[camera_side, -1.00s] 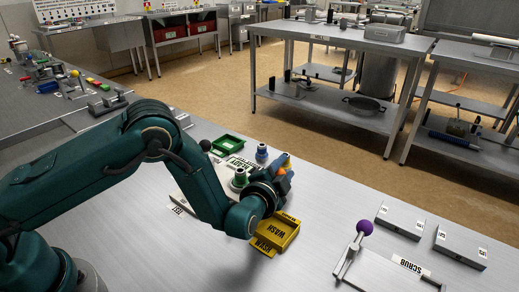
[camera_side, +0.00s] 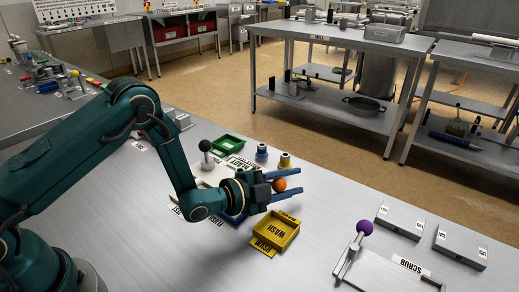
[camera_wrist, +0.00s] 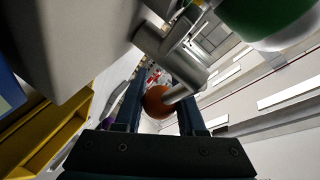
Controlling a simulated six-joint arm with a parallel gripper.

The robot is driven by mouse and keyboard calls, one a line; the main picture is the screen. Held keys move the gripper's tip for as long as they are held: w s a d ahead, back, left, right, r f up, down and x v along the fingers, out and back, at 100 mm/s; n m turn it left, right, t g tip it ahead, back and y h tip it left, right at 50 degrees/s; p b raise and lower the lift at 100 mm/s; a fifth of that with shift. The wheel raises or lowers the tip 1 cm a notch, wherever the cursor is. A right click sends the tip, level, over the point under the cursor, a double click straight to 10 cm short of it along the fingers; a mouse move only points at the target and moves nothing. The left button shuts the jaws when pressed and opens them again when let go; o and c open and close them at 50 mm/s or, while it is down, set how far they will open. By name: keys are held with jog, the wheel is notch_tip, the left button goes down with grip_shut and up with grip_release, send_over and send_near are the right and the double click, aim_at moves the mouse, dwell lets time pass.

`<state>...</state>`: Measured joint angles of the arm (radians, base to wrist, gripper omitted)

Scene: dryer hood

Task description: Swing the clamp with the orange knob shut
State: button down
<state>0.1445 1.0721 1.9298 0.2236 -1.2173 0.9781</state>
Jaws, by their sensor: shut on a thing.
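The orange knob (camera_side: 280,185) sits at my gripper (camera_side: 288,190), between its two blue fingers. In the wrist view the orange knob (camera_wrist: 156,103) is between the fingers of my gripper (camera_wrist: 158,112), which is shut on it. A metal rod (camera_wrist: 178,94) runs from the knob up to a grey clamp pivot (camera_wrist: 172,48). In the side view my wrist hides most of this clamp, so I cannot tell how far it is swung.
A yellow WASH bin (camera_side: 276,232) stands just in front of my gripper. A green tray (camera_side: 226,145), a blue-banded bottle (camera_side: 262,152), a yellow-banded bottle (camera_side: 285,160) and a black knob (camera_side: 205,146) are behind. A purple-knob clamp (camera_side: 364,228) stands right; the bench between is clear.

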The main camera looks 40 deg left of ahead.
aim_at(273, 187)
jog(key=shift+s+d+m, duration=0.1)
jog(key=shift+m, duration=0.2)
jog(key=c, duration=0.5)
grip_release()
jog(key=shift+v, duration=2.6)
